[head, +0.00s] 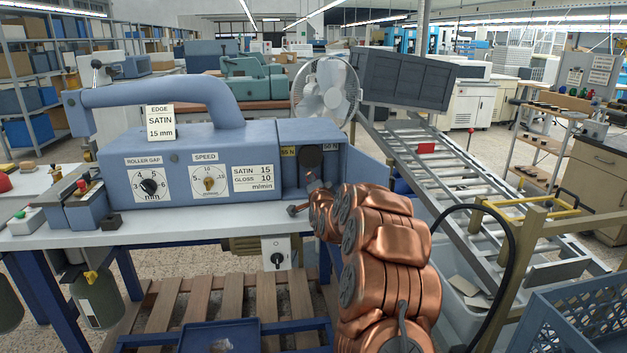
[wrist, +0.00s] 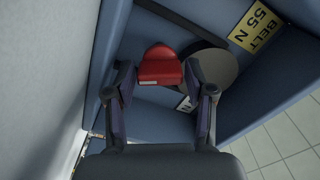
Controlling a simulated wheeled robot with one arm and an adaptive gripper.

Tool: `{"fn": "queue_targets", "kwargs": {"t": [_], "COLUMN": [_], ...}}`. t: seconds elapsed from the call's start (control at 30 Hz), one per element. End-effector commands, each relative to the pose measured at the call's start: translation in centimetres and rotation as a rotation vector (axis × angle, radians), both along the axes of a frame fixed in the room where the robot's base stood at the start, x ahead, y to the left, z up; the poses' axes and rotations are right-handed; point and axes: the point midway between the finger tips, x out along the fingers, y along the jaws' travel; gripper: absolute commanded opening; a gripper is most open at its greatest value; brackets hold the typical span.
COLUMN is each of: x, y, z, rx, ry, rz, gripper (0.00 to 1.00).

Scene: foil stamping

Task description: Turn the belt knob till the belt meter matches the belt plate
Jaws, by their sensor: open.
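The red knob (wrist: 160,64) shows in the wrist view, with a pale mark on its near edge. My gripper (wrist: 158,78) is open, with one finger on each side of the knob and visible gaps between. A dark round disc (wrist: 215,72) lies to the right of the knob, partly behind a finger. The yellow belt plate (wrist: 254,26) reads BELT 55 N; it also shows in the head view (head: 288,152). A small label reading about 50 N (head: 328,148) is right of it, perhaps the belt meter. A white label (wrist: 185,104) is mostly hidden by my right finger.
The blue machine (head: 182,150) has a roller gap dial (head: 150,186), a speed dial (head: 209,182) and a white satin/gloss plate (head: 253,178). A blue panel (head: 365,172) stands at its right. Blue walls surround the knob. A roller conveyor (head: 470,190) runs along the right.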

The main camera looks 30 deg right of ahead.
Motion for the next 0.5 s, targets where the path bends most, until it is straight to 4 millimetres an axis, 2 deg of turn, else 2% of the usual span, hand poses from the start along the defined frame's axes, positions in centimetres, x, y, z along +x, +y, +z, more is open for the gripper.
{"fn": "queue_targets", "kwargs": {"t": [0.47,0.5], "x": [0.63,0.63], "y": [-0.26,-0.26], "z": [-0.06,-0.06], "rx": [0.0,0.0], "ry": [0.002,0.002], "rz": [0.0,0.0], "gripper": [0.54,0.5]}}
